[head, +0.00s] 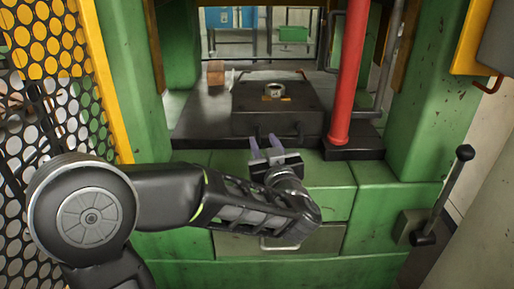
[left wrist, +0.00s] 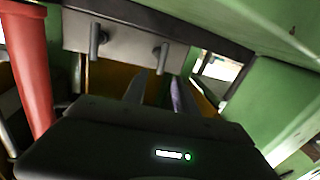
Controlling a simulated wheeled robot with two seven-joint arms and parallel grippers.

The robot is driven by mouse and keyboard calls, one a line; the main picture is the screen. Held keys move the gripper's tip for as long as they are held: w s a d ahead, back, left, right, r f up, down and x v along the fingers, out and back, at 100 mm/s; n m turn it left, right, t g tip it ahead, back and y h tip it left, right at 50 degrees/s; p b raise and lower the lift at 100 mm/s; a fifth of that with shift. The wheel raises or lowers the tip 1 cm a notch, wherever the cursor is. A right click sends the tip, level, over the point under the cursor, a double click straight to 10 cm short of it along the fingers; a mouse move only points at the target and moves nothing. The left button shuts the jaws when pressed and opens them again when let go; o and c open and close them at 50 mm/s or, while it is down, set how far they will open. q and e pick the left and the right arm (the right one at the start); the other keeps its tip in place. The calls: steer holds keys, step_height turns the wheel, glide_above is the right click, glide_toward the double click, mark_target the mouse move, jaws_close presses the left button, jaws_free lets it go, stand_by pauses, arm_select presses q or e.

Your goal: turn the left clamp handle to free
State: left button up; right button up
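A dark block (head: 277,108) sits on the press bed, with small clamp handles on its front face. The right one (head: 300,131) shows in the head view; the left one is hard to make out behind my fingers. In the left wrist view, where the red column is on the left, both are short dark bars hanging on the grey face: one (left wrist: 97,42) nearer the column, the other, apparently the left clamp handle (left wrist: 160,58), just beyond my fingertips. My left gripper (head: 266,143) is open and empty, its fingers pointing at that handle. Contact cannot be told. My right gripper is out of view.
A red column (head: 348,75) stands right of the block. Green press walls flank the bed. A drawer-like panel (head: 280,240) lies below my left arm. A lever (head: 449,190) stands at right, and a yellow-framed mesh guard (head: 45,75) at left.

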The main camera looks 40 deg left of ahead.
mark_target(258, 130)
arm_select(q)
steer(key=shift+f, duration=0.2)
steer(key=shift+r, duration=0.2)
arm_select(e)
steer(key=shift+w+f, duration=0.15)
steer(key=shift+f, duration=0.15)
